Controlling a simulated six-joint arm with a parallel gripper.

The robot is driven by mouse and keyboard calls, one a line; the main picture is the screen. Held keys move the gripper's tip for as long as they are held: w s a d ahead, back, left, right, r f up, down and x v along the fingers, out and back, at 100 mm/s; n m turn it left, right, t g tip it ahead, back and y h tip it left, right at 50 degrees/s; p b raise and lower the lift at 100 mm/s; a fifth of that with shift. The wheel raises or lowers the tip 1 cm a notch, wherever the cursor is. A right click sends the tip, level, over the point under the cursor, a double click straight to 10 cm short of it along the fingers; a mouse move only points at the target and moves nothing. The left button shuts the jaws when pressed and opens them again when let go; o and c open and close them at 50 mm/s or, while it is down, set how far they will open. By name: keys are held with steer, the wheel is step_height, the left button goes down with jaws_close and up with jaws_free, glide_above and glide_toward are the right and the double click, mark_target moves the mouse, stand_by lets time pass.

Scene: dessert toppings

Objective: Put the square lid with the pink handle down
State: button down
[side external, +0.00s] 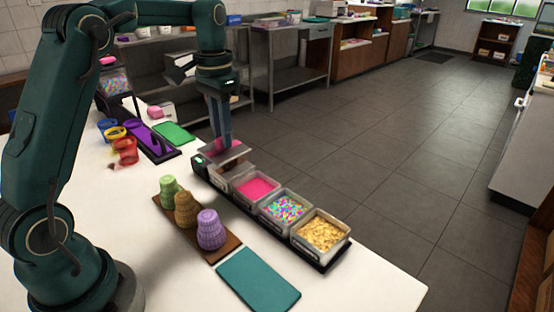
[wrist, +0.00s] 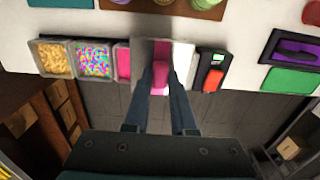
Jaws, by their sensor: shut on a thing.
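My gripper (side external: 225,140) is shut on the pink handle (wrist: 160,78) of a square grey lid (side external: 236,154). The lid looks roughly level above the far end of the container row. Other open containers hold colourful sprinkles (side external: 284,208) and yellow flakes (side external: 321,233). I cannot tell whether the lid touches a container rim.
Stacked green, brown and purple cups (side external: 211,230) stand on a brown board beside the row. A teal mat (side external: 259,279) lies in front. A device with a green display (wrist: 217,58) sits at the row's far end. Coloured cups (side external: 125,150) and a purple tray (side external: 150,139) are farther left.

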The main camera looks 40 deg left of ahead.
steer(key=s+a+r, duration=0.1)
steer(key=a, duration=0.1)
steer(key=s+a+r, duration=0.1)
steer(key=r, duration=0.1)
steer(key=shift+s+a, duration=0.35)
steer(key=shift+a, duration=0.05)
steer(key=shift+m, duration=0.8)
steer(key=d, duration=0.1)
steer(key=d+r, duration=0.1)
steer(key=d, duration=0.1)
steer(key=s+d, duration=0.1)
steer(key=d, duration=0.1)
steer(key=shift+d+r, duration=0.2)
steer(key=shift+r, duration=0.1)
steer(key=s+d, duration=0.4)
steer(key=d, duration=0.2)
glide_above(214, 158)
steer(key=shift+s+d, duration=0.2)
steer(key=shift+d, duration=0.25)
steer(key=shift+n, duration=0.6)
steer(key=a, duration=0.4)
steer(key=w+a+f, duration=0.1)
steer(key=a, duration=0.1)
steer(key=shift+s+a+f, duration=0.1)
steer(key=shift+a+f, duration=0.15)
steer(key=shift+a, duration=0.15)
